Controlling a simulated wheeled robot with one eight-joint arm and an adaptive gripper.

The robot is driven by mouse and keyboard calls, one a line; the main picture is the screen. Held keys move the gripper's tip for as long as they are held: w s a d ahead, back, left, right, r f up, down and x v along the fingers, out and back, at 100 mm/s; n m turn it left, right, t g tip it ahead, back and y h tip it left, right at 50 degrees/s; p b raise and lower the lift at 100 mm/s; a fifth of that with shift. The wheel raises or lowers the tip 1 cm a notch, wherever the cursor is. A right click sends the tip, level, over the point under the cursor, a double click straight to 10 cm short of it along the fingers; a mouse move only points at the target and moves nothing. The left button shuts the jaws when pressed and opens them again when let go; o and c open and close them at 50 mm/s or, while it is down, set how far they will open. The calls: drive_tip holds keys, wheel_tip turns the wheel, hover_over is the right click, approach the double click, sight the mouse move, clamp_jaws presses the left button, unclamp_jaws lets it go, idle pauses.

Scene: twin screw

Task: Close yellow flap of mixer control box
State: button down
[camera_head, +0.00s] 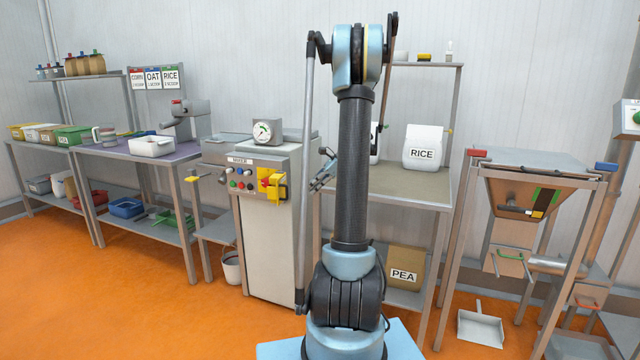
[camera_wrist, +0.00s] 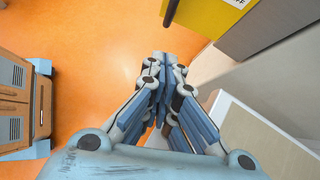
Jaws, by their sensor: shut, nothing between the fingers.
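The mixer control box (camera_head: 240,178) is a grey cabinet front with small coloured knobs, in the middle-left of the head view. The yellow flap (camera_head: 279,188) stands out from its right side, beside a red knob, and looks open. My gripper (camera_head: 316,186) is to the right of the flap, with a small gap between them in the head view. In the wrist view my gripper (camera_wrist: 165,62) is shut and empty. A yellow surface with a dark bar and a white label (camera_wrist: 212,12) shows at the top there; I cannot tell for sure whether it is the flap.
A dial scale (camera_head: 266,132) stands on top of the mixer. A bucket (camera_head: 232,268) sits at the mixer's lower left. The orange floor (camera_head: 150,310) in front is clear.

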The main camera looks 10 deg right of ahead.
drive_tip(key=w+a+f, duration=0.1)
drive_tip(key=a+f, duration=0.1)
drive_tip(key=a, duration=0.3)
drive_tip(key=shift+w+a, duration=0.25)
drive_tip(key=shift+a, duration=0.15)
drive_tip(key=shift+d, duration=0.15)
